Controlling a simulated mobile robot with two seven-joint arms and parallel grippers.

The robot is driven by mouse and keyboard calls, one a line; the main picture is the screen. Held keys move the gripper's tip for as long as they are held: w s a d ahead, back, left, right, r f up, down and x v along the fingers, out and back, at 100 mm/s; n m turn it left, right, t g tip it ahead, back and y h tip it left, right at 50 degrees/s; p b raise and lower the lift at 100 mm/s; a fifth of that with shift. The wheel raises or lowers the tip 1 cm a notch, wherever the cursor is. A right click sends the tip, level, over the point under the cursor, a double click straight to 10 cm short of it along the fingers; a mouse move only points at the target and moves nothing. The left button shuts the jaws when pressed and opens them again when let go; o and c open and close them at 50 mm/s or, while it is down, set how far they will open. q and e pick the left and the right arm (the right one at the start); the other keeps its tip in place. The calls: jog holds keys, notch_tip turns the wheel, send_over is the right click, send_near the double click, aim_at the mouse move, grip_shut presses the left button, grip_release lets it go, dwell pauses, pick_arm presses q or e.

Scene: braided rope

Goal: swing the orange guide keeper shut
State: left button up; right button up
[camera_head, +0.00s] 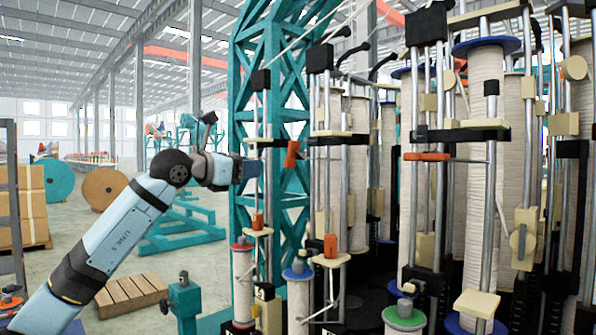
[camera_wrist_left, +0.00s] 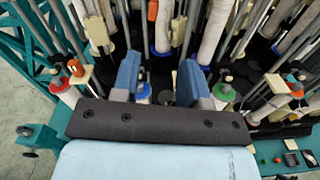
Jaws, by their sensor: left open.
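Several small orange parts show on the braiding machine. One orange keeper (camera_head: 291,153) stands raised at the end of a black guide arm, just right of my left gripper (camera_head: 250,169) in the head view. Another orange piece (camera_head: 427,156) lies flat at a guide further right. Smaller orange pieces (camera_head: 257,221) and (camera_head: 330,245) sit lower on cream brackets. In the left wrist view my left gripper (camera_wrist_left: 159,62) has its two blue fingers wide apart with nothing gripped. An orange piece (camera_wrist_left: 152,10) is beyond them. My right gripper is not in view.
Upright steel rods and cream spools (camera_head: 486,150) crowd the right side. A teal lattice tower (camera_head: 245,90) stands behind the gripper. Small spools with red, blue and green caps (camera_head: 404,316) stand low in front.

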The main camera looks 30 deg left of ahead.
aim_at(285, 163)
pick_arm(q)
jog(key=p+x, duration=0.1)
jog(key=x, duration=0.3)
jog(key=p+x, duration=0.1)
jog(key=x, duration=0.4)
jog(key=a+p+x, duration=0.1)
jog(key=x, duration=0.3)
jog(key=shift+w+d+r+p, duration=0.1)
jog(key=shift+w+r+p, duration=0.1)
jog(key=shift+w+p, duration=0.15)
grip_shut()
